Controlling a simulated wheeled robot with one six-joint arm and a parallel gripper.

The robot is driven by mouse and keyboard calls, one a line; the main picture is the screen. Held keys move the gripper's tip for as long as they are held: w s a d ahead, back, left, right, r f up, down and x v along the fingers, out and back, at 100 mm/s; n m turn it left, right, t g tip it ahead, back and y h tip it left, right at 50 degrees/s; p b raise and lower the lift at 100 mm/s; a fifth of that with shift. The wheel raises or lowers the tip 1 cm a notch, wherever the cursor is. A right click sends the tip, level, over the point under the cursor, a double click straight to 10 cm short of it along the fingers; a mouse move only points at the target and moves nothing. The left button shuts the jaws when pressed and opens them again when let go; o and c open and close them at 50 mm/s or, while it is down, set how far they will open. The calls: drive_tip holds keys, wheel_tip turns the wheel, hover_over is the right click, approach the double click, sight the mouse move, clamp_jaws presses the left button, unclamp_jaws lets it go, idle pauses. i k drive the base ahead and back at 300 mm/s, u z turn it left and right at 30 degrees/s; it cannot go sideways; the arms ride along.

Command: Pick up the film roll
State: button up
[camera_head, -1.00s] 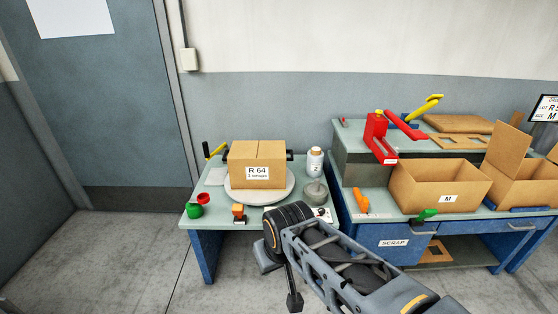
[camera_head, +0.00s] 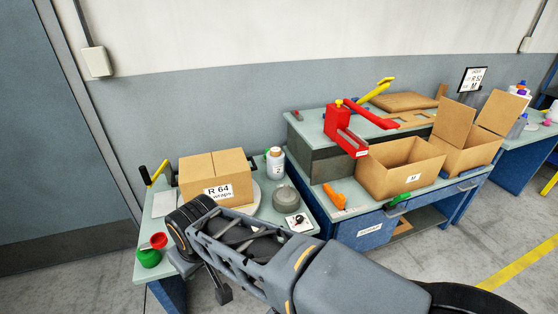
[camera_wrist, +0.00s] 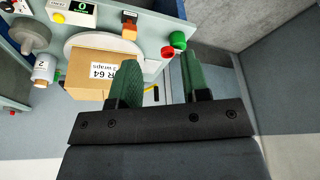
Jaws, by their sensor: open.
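In the wrist view the white roll (camera_wrist: 44,70) is at the far left, beside the box (camera_wrist: 88,72) marked R 64. My gripper (camera_wrist: 160,58) is open and empty, with two green fingers spread apart. The left finger overlaps the box in that view; the roll lies well left of both fingers. In the head view my arm covers the front of the table, and my fingertips cannot be made out.
The box sits on a round white turntable (camera_head: 256,197). A grey round weight (camera_head: 285,199) is close to the roll. Red and green knobs (camera_head: 149,258) are at the table's left. A workbench with a red press (camera_head: 345,130) and an open carton (camera_head: 372,182) stands to the right.

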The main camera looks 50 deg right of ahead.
sight(274, 156)
drive_tip(key=z, duration=0.65)
drive_tip(key=i, duration=0.65)
drive_tip(key=z, duration=0.75)
drive_tip(key=i, duration=0.5)
